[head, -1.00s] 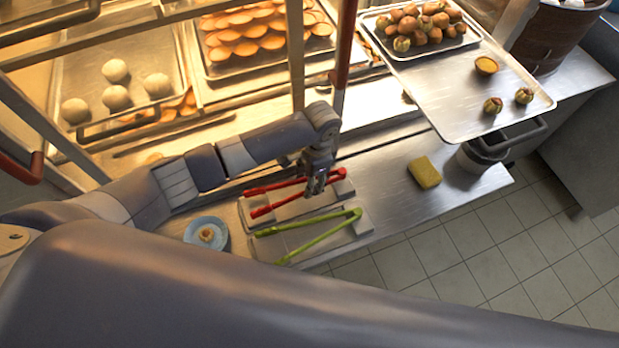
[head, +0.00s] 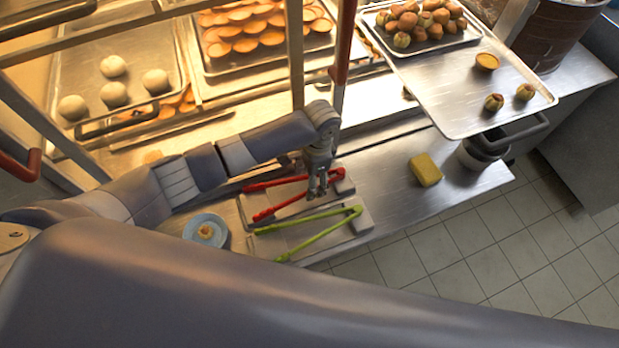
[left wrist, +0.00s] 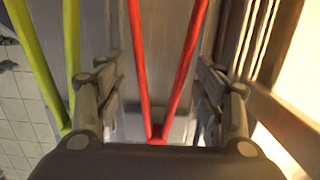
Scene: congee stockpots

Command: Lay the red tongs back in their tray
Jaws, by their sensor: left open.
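The red tongs (head: 276,184) lie spread in a V over their shallow metal tray (head: 290,211) on the steel counter. Their joined end is at the right, and I cannot tell whether both arms rest fully inside the rim. My left gripper (head: 317,194) is open just above the tongs, near the joined end, and hides part of them. In the left wrist view, the red tongs (left wrist: 143,75) run between the open fingers of my left gripper (left wrist: 156,92), with a gap on each side. My right gripper is not in view.
Green tongs (head: 319,215) lie in a second tray (head: 350,237) in front. A blue plate (head: 193,239) is at the left and a yellow sponge (head: 425,170) at the right. A heated cabinet's frame (head: 296,55) stands behind; a large tray (head: 450,100) juts out at right.

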